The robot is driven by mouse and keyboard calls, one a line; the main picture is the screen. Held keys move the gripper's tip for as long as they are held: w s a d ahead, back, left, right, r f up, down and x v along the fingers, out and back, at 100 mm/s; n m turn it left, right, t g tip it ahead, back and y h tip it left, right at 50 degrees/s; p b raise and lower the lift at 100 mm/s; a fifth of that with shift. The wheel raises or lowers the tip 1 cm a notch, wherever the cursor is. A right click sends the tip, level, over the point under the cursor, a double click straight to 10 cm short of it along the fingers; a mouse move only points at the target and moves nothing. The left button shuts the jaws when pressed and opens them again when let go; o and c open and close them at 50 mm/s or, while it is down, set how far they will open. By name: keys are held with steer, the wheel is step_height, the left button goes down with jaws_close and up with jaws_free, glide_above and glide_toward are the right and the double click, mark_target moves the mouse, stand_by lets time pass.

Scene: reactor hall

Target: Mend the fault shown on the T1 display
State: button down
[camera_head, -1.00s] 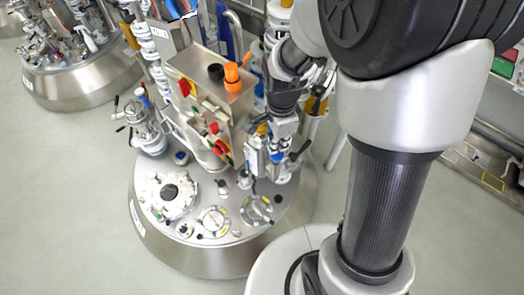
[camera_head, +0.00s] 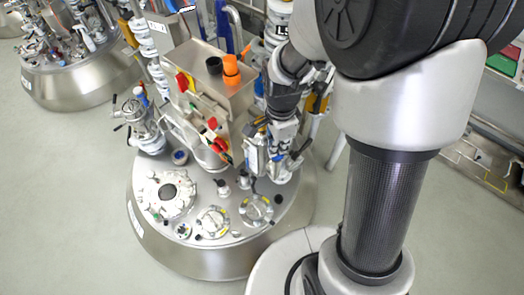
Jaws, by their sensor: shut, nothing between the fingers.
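The metal reactor vessel (camera_head: 215,255) stands in the middle, with several round ports on its lid. A steel control box (camera_head: 236,84) stands above the lid. It has an orange knob (camera_head: 231,70) and a black knob (camera_head: 214,66) on top, and a red switch (camera_head: 182,81) on a yellow plate at its left. Red and yellow handles (camera_head: 215,140) sit low on its front. My gripper (camera_head: 256,127) is shut and empty, close to the box's right side. It is partly hidden, and I cannot tell whether it touches anything. I cannot make out a T1 display.
A valve assembly (camera_head: 143,122) stands at the vessel's left edge. A fitting with a blue part (camera_head: 277,155) rises from the lid, under my wrist. Another vessel (camera_head: 80,88) stands at the back left. The grey floor at the left is free.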

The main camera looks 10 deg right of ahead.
steer(key=shift+f, duration=0.5)
steer(key=shift+r, duration=0.25)
steer(key=shift+r+p, duration=1.45)
steer(key=shift+r, duration=0.5)
steer(key=shift+f, duration=0.1)
steer(key=shift+f+b, duration=1.7)
steer(key=shift+f, duration=0.3)
steer(key=shift+r+p, duration=1.65)
steer(key=shift+r, duration=0.5)
